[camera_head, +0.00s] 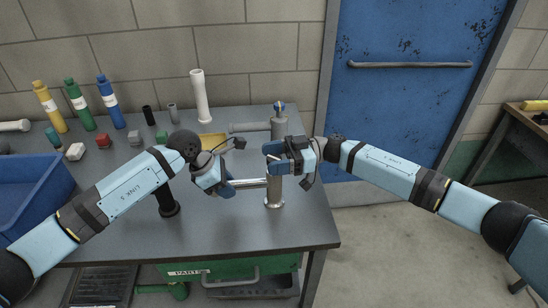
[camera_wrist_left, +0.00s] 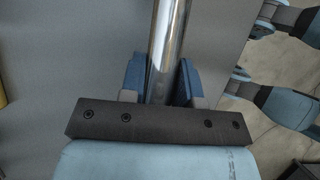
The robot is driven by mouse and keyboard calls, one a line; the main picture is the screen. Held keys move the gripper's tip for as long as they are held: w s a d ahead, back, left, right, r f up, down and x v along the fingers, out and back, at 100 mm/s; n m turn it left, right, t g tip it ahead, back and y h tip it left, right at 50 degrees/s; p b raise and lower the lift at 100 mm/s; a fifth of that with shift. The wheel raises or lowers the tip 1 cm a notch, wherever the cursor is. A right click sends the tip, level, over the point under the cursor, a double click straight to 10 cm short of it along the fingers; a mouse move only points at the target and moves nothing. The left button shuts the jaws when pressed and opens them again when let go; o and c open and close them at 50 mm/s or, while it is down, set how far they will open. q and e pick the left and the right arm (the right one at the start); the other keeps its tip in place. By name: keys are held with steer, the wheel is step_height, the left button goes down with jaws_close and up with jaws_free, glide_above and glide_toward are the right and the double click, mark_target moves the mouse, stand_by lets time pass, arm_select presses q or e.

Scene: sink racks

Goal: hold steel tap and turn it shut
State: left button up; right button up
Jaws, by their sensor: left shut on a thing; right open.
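The steel tap is a shiny upright post (camera_head: 273,192) near the table's right side, with a steel spout (camera_head: 250,182) reaching left. My left gripper (camera_head: 229,183) is shut on the spout's outer end. In the left wrist view the steel spout (camera_wrist_left: 165,40) runs between its blue fingers (camera_wrist_left: 160,80). My right gripper (camera_head: 271,158) is open at the top of the tap post. It hides the tap's top and handle, so I cannot tell whether it touches them.
A second, grey tap (camera_head: 279,127) with a blue top stands just behind. A dark upright post (camera_head: 168,200) stands left of the spout, under my left arm. Bottles (camera_head: 78,105) and small blocks line the back left. A blue bin (camera_head: 35,190) is at the left edge.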

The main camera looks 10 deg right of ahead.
steer(key=c, duration=0.9)
steer(key=shift+t, duration=0.3)
steer(key=m+t, duration=0.2)
steer(key=t, duration=0.2)
steer(key=m+t, duration=0.3)
steer(key=shift+t+h, duration=0.4)
steer(key=shift+m+t+h, duration=1.6)
steer(key=shift+m+t, duration=0.6)
steer(key=shift+t, duration=0.5)
